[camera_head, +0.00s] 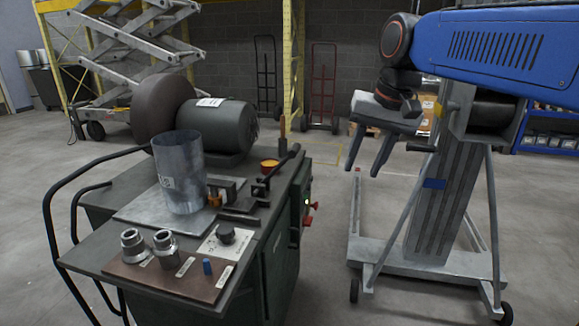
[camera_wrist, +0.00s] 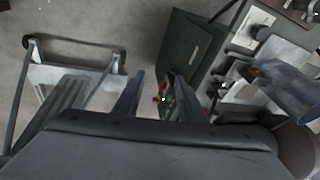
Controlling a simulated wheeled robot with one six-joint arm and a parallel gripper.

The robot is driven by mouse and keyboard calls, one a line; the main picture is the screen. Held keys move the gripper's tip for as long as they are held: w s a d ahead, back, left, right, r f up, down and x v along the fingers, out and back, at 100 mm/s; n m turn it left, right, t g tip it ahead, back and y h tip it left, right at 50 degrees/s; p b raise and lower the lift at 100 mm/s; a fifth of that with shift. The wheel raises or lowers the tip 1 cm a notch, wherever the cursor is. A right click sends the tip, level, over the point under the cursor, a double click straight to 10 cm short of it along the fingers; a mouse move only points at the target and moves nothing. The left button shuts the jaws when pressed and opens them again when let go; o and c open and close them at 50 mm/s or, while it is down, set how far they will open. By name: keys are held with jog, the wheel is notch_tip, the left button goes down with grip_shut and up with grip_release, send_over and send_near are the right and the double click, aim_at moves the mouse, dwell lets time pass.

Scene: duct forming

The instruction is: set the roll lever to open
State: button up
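A dark lever (camera_head: 278,166) slants up at the back right of the green machine's top. I take it for the roll lever, but its setting cannot be read. My gripper (camera_head: 367,170) hangs in the air to the right of the machine, fingers pointing down and apart, with nothing between them. It is clear of the lever. In the wrist view the two fingers (camera_wrist: 157,80) show spread, with the machine's side and its red buttons (camera_wrist: 160,92) beyond. The lever cannot be clearly made out there.
A sheet-metal cylinder (camera_head: 180,180) stands on a plate on the machine top. A grey wheeled lift stand (camera_head: 440,220) is at right. Open floor lies between it and the machine.

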notch_tip(320, 180, up, 9)
jog(key=m+g+y, duration=0.1)
jog(key=g, duration=0.1)
send_over(277, 168)
jog(key=s+d, duration=0.4)
jog(key=d, duration=0.3)
jog(key=x, duration=1.7)
jog(key=shift+f, duration=0.25)
jog(key=shift+d, duration=0.1)
grip_shut()
